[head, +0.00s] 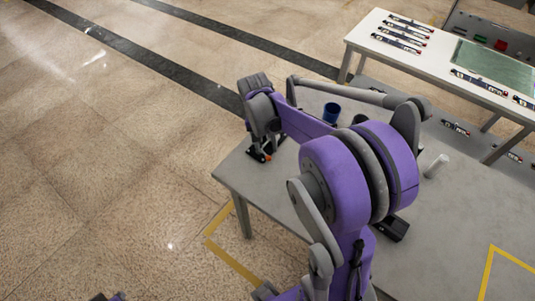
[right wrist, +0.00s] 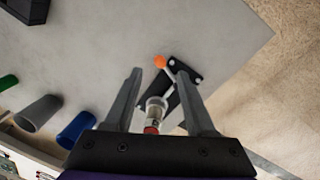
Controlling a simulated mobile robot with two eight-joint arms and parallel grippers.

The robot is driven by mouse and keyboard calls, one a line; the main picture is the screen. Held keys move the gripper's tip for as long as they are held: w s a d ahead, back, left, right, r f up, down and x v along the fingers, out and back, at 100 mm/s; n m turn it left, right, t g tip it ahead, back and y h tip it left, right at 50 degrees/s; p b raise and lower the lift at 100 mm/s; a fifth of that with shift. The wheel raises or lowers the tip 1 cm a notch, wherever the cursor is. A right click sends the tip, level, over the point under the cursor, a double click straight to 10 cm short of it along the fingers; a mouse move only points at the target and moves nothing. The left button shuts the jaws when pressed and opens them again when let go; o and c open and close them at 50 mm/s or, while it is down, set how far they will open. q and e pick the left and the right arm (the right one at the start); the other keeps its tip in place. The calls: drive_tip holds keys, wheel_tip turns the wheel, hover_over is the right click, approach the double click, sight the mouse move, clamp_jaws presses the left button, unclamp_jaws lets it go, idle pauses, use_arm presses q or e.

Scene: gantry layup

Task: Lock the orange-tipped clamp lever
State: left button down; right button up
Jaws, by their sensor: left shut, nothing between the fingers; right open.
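The clamp's orange tip (right wrist: 159,62) shows in the right wrist view at the end of a thin pale lever. The lever joins a black clamp base (right wrist: 188,82) on the grey table. My right gripper (right wrist: 159,76) is open, its fingers on either side of the tip and lever with nothing gripped. A pale cylinder with a red part (right wrist: 153,112) shows between the fingers. In the head view the orange tip (head: 262,157) is below my right gripper (head: 262,142) at the table's left corner. My left gripper (head: 106,297) is barely visible at the bottom edge, shut and empty.
A blue cup (head: 331,112) and a white cylinder (head: 436,166) stand on the grey table (head: 455,225). A black block (head: 392,228) is near its front, partly behind my arm. A white table (head: 365,38) with several tools stands behind. Floor at left is clear.

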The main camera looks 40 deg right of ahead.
sight(268, 157)
drive_tip(key=f, duration=0.5)
drive_tip(key=shift+s+d+f, duration=0.15)
drive_tip(key=shift+s+f, duration=0.05)
clamp_jaws()
